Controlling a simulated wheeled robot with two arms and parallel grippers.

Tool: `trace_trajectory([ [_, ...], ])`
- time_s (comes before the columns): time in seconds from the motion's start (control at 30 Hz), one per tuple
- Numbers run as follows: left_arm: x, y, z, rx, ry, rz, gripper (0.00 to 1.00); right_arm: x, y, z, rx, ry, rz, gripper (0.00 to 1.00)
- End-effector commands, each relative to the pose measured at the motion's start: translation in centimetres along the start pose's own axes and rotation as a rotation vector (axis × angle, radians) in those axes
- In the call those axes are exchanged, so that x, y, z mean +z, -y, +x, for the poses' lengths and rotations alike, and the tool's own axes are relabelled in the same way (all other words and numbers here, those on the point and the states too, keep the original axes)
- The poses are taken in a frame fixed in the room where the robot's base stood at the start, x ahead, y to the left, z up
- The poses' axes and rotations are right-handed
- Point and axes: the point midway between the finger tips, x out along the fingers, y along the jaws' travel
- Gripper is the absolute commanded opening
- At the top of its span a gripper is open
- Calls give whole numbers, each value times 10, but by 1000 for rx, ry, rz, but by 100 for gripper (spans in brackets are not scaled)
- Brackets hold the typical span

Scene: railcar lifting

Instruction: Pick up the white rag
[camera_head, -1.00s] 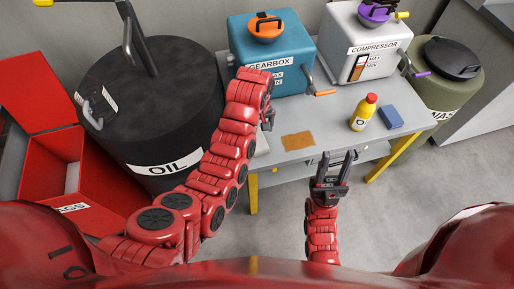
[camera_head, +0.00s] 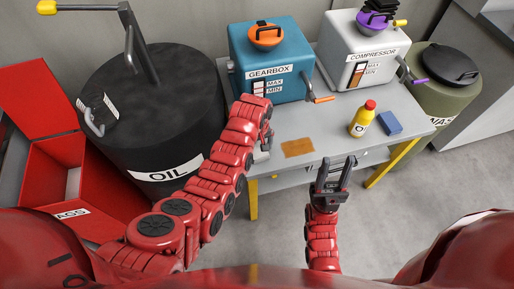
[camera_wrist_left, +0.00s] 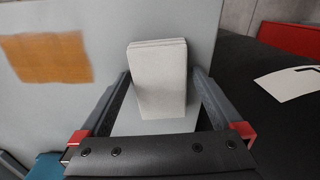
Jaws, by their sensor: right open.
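The white rag (camera_wrist_left: 158,82) is a folded, thick rectangle on the grey table (camera_wrist_left: 112,18), seen in the left wrist view. My left gripper (camera_wrist_left: 162,74) is open, with one finger on each side of the rag. Whether the fingers touch it I cannot tell. In the head view my left gripper (camera_head: 265,143) is at the table's left front edge, mostly hidden by its own arm, and the rag is hard to make out there. My right gripper (camera_head: 333,166) is open and empty in front of the table's front edge.
An orange-brown cloth (camera_head: 298,147) lies on the table near the rag. The gearbox (camera_head: 270,68) and compressor (camera_head: 355,48) are at the back. The oil drum (camera_head: 150,110) and red box (camera_head: 35,165) are left.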

Motion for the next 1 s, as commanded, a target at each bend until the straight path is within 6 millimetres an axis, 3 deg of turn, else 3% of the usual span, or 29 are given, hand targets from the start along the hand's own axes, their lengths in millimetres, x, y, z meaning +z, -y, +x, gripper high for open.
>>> trace_trajectory([
  [0.07,0,0,0,0,0,0,87,0,0,0,0,0,0,45],
  [0.4,0,0,0,0,0,0,26,0,0,0,0,0,0,45],
  [0.77,0,0,-2,1,-1,0,26,0,0,-2,0,0,0,45],
  [1.0,-1,-1,-20,4,-4,-1,26,2,1,-13,0,0,0,45],
])
